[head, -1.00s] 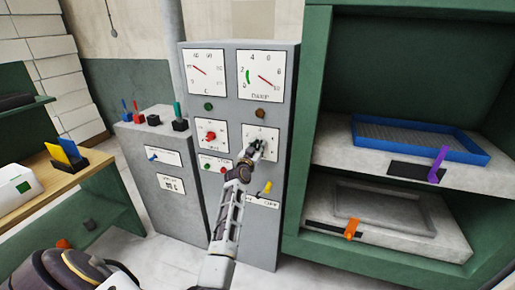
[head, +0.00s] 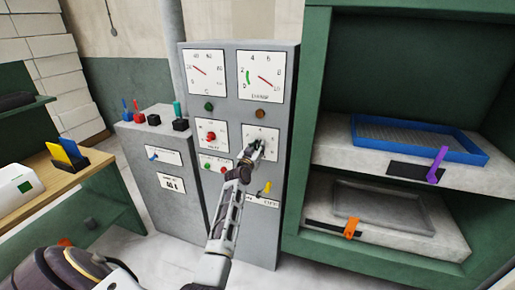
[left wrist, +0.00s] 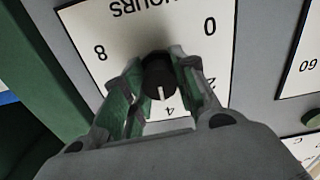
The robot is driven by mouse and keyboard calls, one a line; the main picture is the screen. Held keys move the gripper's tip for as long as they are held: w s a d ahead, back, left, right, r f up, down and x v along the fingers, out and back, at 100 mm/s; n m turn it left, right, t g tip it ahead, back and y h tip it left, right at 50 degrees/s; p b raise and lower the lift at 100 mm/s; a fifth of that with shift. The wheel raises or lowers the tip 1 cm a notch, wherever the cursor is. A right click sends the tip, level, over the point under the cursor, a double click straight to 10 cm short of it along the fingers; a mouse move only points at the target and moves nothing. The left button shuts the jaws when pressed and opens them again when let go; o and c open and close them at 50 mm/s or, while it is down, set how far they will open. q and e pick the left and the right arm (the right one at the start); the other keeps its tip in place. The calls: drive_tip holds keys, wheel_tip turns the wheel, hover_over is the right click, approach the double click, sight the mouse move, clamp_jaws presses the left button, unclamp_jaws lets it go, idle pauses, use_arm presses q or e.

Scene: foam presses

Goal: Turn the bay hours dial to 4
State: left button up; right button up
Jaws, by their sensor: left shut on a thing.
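The bay hours dial is a white square plate (head: 270,133) on the front of the grey control cabinet. In the left wrist view its plate (left wrist: 85,22) appears upside down, with HOURS, 0, 8 and 4 readable and the 2 partly covered. Its black knob (left wrist: 158,72) has a white pointer line directed nearly at the 4. My left gripper (head: 255,150) is at the dial; in the left wrist view its fingers (left wrist: 158,85) are shut on the knob, one on each side. The 6 is hidden behind a finger. My right gripper is not in view.
Two gauges (head: 206,72) sit above the dial. A red knob (head: 211,137) is to its left and a yellow lever (head: 267,187) below it. The green press frame (head: 302,150) stands close on the right. A low grey cabinet (head: 165,200) stands on the left.

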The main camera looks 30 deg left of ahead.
use_arm(q)
drive_tip(key=o, duration=1)
drive_tip(key=shift+r, duration=0.15)
drive_tip(key=shift+s+d+f, duration=0.15)
drive_tip(key=shift+s+f, duration=0.05)
drive_tip(key=shift+f, duration=0.5)
drive_tip(key=shift+o, duration=0.4)
drive_tip(key=shift+s+d+f, duration=0.1)
drive_tip(key=shift+s+f, duration=0.15)
drive_tip(key=s, duration=0.1)
drive_tip(key=s+r, duration=0.1)
drive_tip(key=s, duration=0.1)
drive_tip(key=s+d+r, duration=0.1)
drive_tip(key=s, duration=0.1)
approach(257, 146)
drive_tip(key=shift+s+d+f, duration=0.15)
drive_tip(key=shift+s, duration=0.2)
drive_tip(key=shift+s+d+f, duration=0.15)
drive_tip(key=shift+s+f, duration=0.05)
drive_tip(key=shift+s, duration=0.15)
